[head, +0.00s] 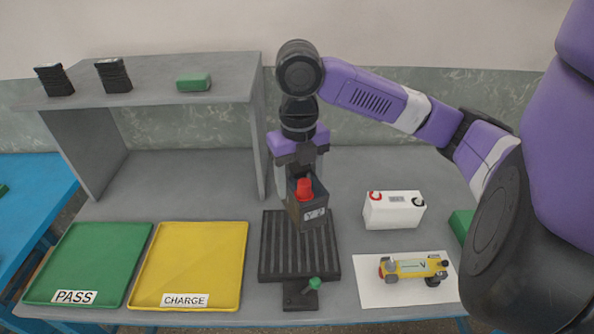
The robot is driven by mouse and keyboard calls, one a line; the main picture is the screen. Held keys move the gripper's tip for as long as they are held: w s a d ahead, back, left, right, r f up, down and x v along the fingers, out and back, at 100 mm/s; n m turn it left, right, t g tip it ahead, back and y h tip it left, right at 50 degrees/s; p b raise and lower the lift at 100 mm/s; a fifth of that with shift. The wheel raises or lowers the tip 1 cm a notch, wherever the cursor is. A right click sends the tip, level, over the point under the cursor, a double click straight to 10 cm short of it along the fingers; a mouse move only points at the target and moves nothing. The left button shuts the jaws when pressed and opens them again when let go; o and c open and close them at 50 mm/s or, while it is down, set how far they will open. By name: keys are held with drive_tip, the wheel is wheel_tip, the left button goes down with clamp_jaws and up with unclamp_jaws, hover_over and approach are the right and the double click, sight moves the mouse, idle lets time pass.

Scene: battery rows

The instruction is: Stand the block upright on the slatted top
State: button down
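The block is a dark, box-shaped piece (309,216) with a red cap on top and a small white label on its front face. It is near upright over the rear part of the dark slatted top (275,255). I cannot tell whether its bottom touches the slats. My gripper (301,180) points down from above, right at the block. Its light grey fingers show just behind and beside the block's upper part. The block hides the fingertips, so their grip on it is unclear.
A white battery (394,211) stands to the right. Green PASS (90,262) and yellow CHARGE (190,264) trays lie empty at left. A grey shelf (150,75) stands behind.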

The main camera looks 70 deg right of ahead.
wheel_tip(320, 180, down, 13)
drive_tip(key=shift+f, duration=0.1)
idle(0.6)
drive_tip(key=shift+f, duration=0.2)
drive_tip(key=shift+c, duration=2.1)
unclamp_jaws()
